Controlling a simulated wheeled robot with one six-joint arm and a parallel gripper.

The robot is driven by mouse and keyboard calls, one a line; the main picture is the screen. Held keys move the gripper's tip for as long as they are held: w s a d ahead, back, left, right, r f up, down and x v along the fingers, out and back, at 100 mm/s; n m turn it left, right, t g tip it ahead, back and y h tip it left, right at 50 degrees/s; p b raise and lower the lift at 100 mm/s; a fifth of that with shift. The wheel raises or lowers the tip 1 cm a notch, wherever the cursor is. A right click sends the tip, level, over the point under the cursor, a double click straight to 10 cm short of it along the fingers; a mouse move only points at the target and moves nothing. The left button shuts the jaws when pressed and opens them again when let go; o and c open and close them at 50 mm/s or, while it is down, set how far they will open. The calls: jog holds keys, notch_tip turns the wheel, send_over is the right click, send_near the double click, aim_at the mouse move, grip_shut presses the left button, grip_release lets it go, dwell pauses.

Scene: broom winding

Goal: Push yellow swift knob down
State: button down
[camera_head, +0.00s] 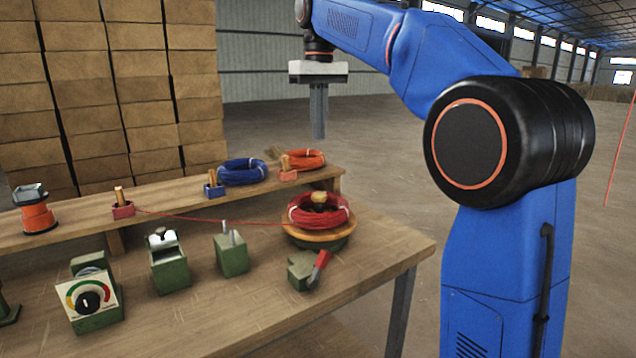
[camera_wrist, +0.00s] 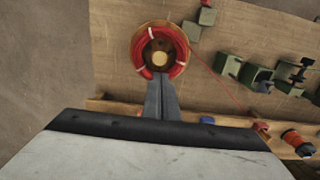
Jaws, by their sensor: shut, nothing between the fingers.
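The yellow swift knob (camera_head: 320,198) stands at the centre of a coil of red wire (camera_head: 334,218) on a round wooden swift (camera_head: 300,237) at the right end of the bench. In the wrist view the knob (camera_wrist: 160,58) shows as a pale disc inside the red coil, just beyond my fingertips. My gripper (camera_head: 319,136) points straight down with its fingers shut and empty. It hangs well above the bench, over the swift in the picture, and is apart from the knob. The fingers (camera_wrist: 155,76) overlap the near edge of the coil in the wrist view.
A red-handled green block (camera_head: 302,270) stands in front of the swift. Blue (camera_head: 243,171) and orange (camera_head: 303,159) coils lie on the raised shelf behind. A red wire (camera_head: 215,220) runs from the swift to the left. Green fixtures and a dial box (camera_head: 90,302) stand further left.

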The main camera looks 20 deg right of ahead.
aim_at(319, 195)
dwell(0.3)
notch_tip(319, 195, down, 14)
dwell(0.7)
jog(key=shift+f, duration=0.1)
jog(key=shift+f, duration=1.25)
notch_tip(319, 195, up, 14)
jog(key=shift+r, duration=0.2)
